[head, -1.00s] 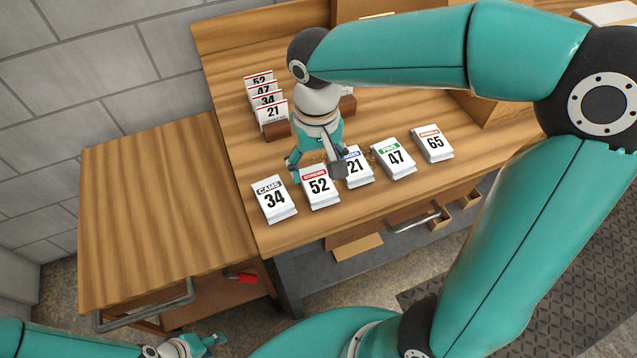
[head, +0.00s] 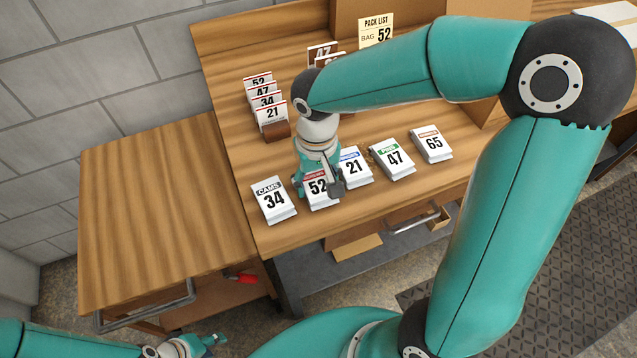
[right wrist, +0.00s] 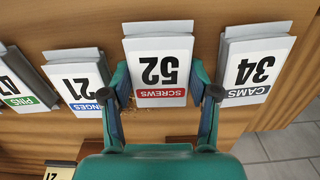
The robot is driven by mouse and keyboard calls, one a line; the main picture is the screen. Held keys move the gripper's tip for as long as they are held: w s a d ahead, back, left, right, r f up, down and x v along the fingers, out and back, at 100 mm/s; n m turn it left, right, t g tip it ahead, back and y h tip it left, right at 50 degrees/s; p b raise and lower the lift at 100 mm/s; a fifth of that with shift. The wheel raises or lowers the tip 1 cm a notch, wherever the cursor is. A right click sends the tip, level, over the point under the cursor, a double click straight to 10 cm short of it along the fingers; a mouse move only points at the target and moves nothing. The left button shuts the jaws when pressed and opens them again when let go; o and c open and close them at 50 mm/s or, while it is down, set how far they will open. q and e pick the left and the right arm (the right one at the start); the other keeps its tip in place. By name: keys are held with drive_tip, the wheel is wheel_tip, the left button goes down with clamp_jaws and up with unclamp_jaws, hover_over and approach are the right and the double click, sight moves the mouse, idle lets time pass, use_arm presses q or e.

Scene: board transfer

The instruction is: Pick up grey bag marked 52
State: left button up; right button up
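The bag marked 52 (head: 320,202) has a red SCREWS band, a white label and grey edges. It lies in the front row on the wooden bench, between bags 34 and 21. In the right wrist view the bag (right wrist: 160,65) appears upside down. My right gripper (head: 318,187) is low over its banded end. In the right wrist view the gripper (right wrist: 167,90) is open, with one finger on each side of the bag. Contact with the bag cannot be told. My left gripper (head: 200,346) is at the bottom left, away from the bags; its opening is unclear.
Bag 34 (head: 274,200) and bag 21 (head: 354,167) lie close on either side. Bags 47 (head: 392,159) and 65 (head: 431,143) lie further right. Several numbered cards (head: 268,105) stand behind. A pack list card (head: 377,32) reads BAG 52. The left side table (head: 160,215) is clear.

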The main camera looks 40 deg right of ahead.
drive_tip(key=c, duration=0.5)
drive_tip(key=shift+c, duration=0.4)
drive_tip(key=shift+r, duration=0.15)
